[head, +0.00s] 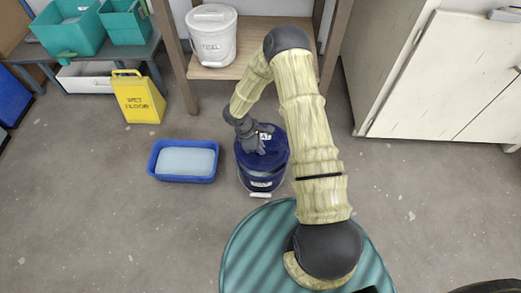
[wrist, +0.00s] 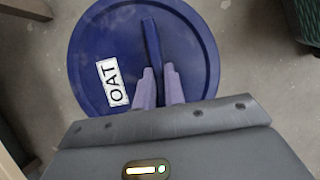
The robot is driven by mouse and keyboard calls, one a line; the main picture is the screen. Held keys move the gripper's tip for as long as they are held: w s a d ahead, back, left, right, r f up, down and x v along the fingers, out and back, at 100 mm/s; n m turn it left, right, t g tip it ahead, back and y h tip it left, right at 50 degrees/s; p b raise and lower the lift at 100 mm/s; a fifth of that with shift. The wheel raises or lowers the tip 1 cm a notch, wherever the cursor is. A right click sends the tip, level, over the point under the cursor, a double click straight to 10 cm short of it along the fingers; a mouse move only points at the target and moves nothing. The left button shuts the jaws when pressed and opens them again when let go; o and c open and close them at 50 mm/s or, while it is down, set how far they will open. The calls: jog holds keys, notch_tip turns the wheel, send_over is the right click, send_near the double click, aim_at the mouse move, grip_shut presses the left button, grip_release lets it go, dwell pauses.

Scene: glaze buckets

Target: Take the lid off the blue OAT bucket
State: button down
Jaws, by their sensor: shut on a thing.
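The blue OAT bucket (head: 262,179) stands upright on the floor in the middle of the head view. Its round blue lid (wrist: 195,55) fills much of the wrist view, with a white OAT label (wrist: 113,83) and a raised bar handle (wrist: 150,38) across it. My gripper (wrist: 158,72) is over the lid with its two pale purple fingers on either side of the near end of the bar, shut on it. In the head view my gripper (head: 259,145) covers part of the lid. The lid appears to sit on the bucket; the rim under my gripper is hidden.
A blue tray (head: 184,179) of pale material lies left of the bucket. A white bucket (head: 211,36) stands on a wooden shelf behind. A yellow wet floor sign (head: 138,97) stands at back left, and a white cabinet (head: 440,75) at right. Floor right of the bucket is clear.

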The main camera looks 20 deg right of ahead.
notch_tip(320, 180, up, 4)
jog(key=shift+r+p, duration=0.15)
jog(key=shift+p, duration=0.5)
notch_tip(320, 180, up, 17)
jog(key=w+m+g+y+p, duration=0.2)
jog(key=m+g+y+p, duration=0.1)
jog(key=m, duration=1.1)
jog(key=shift+f+y+p, duration=0.2)
jog(key=shift+y+p, duration=0.4)
jog(key=shift+p, duration=0.45)
jog(key=shift+w+d, duration=0.1)
jog(key=shift+d, duration=0.05)
